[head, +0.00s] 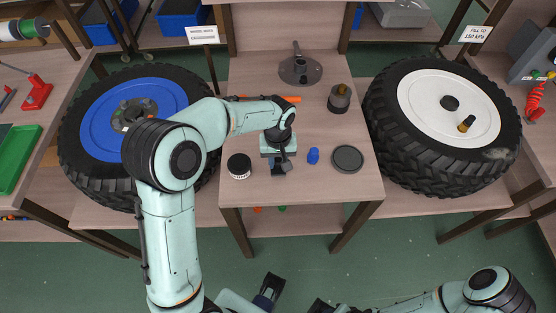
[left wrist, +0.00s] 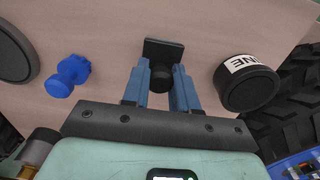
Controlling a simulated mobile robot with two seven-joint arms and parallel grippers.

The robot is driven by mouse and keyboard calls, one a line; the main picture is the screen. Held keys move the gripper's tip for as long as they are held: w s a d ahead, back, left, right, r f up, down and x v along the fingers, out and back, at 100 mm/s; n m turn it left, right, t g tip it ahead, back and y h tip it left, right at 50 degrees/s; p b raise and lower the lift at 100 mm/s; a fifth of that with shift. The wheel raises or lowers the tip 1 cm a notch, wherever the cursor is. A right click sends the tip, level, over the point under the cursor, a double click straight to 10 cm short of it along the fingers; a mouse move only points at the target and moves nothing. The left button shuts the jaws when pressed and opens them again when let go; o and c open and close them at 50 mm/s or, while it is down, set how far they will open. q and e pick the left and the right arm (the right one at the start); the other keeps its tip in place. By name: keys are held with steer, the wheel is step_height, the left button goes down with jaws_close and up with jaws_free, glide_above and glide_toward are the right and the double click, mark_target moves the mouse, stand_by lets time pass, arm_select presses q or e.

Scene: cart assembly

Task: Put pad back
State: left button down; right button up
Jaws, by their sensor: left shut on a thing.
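My left gripper (head: 279,166) is over the front part of the middle table. In the left wrist view its two blue-grey fingers (left wrist: 161,88) are closed on the round black knob of a small pad. The pad (left wrist: 163,48) has a dark, flat, rectangular plate beyond the fingertips. Whether the plate touches the table top is hard to tell. In the head view the pad is mostly hidden by the gripper. My right arm (head: 485,290) shows at the lower right; its gripper cannot be made out clearly.
A black labelled jar (head: 239,167) stands left of the gripper. A blue piece (head: 313,156) and a dark round disc (head: 347,158) lie to its right. A grey stand (head: 299,70) and a dark pot (head: 339,98) are farther back. Large tyres (head: 440,170) flank the table (head: 300,187).

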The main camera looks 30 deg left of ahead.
mark_target(278, 160)
arm_select(q)
steer(key=shift+f, duration=0.2)
steer(key=c, duration=1.3)
jaws_free()
steer(key=shift+f, duration=0.1)
steer(key=o, duration=0.4)
steer(key=shift+r, duration=0.25)
step_height(278, 160, up, 12)
steer(key=shift+p, duration=0.8)
